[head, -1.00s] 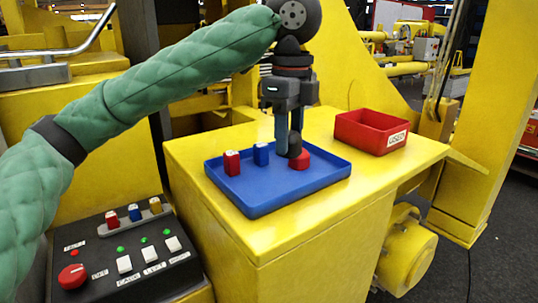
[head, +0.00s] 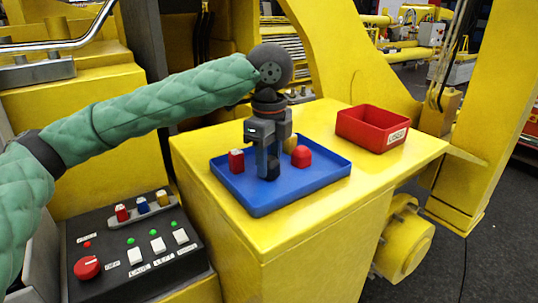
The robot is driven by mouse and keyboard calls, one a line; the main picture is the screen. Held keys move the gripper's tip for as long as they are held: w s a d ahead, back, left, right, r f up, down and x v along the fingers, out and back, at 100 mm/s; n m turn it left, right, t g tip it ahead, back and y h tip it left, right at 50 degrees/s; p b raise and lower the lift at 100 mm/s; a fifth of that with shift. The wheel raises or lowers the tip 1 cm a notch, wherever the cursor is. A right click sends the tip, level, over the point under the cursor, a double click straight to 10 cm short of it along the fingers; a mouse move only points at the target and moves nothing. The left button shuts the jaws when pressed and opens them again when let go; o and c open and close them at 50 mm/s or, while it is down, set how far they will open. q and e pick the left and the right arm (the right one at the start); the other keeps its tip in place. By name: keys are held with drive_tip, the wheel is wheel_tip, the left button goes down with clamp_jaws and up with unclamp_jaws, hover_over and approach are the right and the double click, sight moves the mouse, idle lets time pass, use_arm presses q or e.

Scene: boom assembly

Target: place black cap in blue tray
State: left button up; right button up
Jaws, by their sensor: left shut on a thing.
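The black cap (head: 274,170) is a small dark piece, partly hidden by the fingers of my left gripper (head: 268,172). The gripper points down and is shut on it, low over the front middle of the blue tray (head: 258,209). I cannot tell whether the cap touches the tray floor. The tray lies flat on the yellow bench. My right gripper is not in view.
In the tray are a red block (head: 236,161) at left, a rounded red piece (head: 301,156) at right and a yellow piece (head: 290,144) behind the gripper. A red bin (head: 366,133) stands back right. A control box (head: 131,245) is at lower left.

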sight(269, 158)
use_arm(q)
drive_tip(key=o, duration=0.6)
drive_tip(key=shift+f, duration=0.15)
drive_tip(key=o, duration=0.4)
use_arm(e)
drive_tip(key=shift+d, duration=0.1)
use_arm(q)
drive_tip(key=shift+r, duration=0.25)
drive_tip(key=shift+r+b, duration=0.35)
drive_tip(key=shift+b, duration=0.1)
wheel_tip(269, 158, up, 9)
drive_tip(key=b, duration=0.3)
drive_tip(key=shift+r, duration=0.15)
drive_tip(key=shift+r+b, duration=0.35)
drive_tip(key=shift+r, duration=0.55)
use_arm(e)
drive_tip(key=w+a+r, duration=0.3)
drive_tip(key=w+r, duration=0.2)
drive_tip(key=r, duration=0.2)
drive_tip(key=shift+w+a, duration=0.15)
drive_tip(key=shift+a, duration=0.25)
